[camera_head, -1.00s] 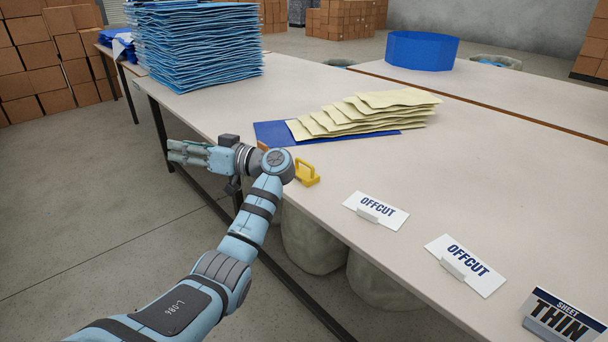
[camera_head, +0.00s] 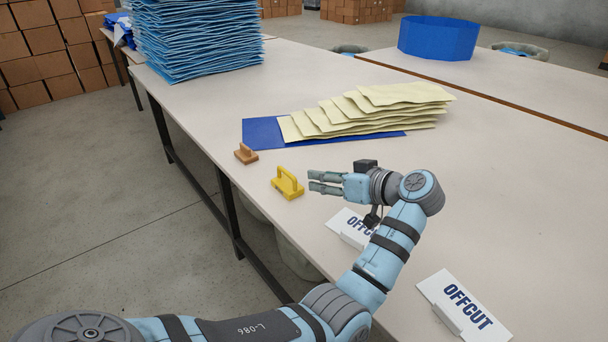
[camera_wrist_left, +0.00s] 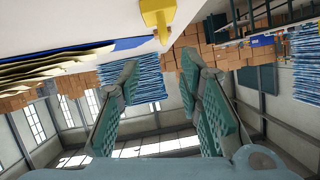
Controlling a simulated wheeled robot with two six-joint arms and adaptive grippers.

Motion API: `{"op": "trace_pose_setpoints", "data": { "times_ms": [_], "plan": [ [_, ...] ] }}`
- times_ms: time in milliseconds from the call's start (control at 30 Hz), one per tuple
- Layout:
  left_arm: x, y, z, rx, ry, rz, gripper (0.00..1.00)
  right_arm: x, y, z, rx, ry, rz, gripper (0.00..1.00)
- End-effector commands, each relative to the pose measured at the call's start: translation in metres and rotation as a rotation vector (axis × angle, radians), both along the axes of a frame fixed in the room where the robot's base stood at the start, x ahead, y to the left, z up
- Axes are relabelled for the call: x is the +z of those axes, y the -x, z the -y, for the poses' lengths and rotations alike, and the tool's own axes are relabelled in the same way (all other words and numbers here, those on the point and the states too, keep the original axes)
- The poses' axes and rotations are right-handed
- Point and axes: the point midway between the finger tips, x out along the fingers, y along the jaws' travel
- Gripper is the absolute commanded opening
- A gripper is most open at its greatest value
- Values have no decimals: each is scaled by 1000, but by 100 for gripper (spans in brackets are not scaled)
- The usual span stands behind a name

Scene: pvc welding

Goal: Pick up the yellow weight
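The yellow weight (camera_head: 288,184) stands on the table near its front edge, with its handle upward. My left gripper (camera_head: 312,182) is just right of it in the head view, fingers pointing left toward it, with a small gap. In the left wrist view the yellow weight (camera_wrist_left: 158,16) is at the top edge, partly cut off, above the space between the fingers. The left gripper's fingers (camera_wrist_left: 160,95) are spread apart with nothing between them. My right gripper is not in view.
An orange-brown handled block (camera_head: 246,153) stands left of the weight. Behind are a blue sheet (camera_head: 264,134) and a fanned stack of cream sheets (camera_head: 370,110). Two OFFCUT signs, one marked here (camera_head: 466,305), stand to the right. A tall blue stack (camera_head: 198,40) is at the back left.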

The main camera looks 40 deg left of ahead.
Motion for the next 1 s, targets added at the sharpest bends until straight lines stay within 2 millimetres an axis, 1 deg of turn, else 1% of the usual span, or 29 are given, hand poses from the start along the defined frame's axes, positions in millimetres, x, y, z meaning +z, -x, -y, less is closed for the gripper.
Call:
{"op": "trace_pose_setpoints", "data": {
  "times_ms": [67,133,200,333,400,567,733,833,967,1000],
  "plan": [
    [-3,-1,-3,-2,0,0,33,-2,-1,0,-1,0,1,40],
    [-8,-4,-13,-5,-1,0,33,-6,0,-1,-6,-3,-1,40],
    [-16,-9,-27,-8,-1,0,33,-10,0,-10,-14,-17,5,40],
    [-30,-17,-56,-14,-1,-1,33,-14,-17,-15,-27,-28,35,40],
    [-34,-21,-67,-16,-1,-1,33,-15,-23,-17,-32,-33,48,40],
    [-42,-22,-87,-16,0,0,33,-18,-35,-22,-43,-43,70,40],
    [-54,-24,-119,-12,-1,0,33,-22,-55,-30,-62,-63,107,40],
    [-55,-26,-125,-15,1,0,33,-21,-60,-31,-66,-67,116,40],
    [-54,-26,-126,-15,1,0,33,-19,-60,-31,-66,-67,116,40],
    [-54,-26,-126,-15,1,0,32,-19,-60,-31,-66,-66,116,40]
  ]
}}
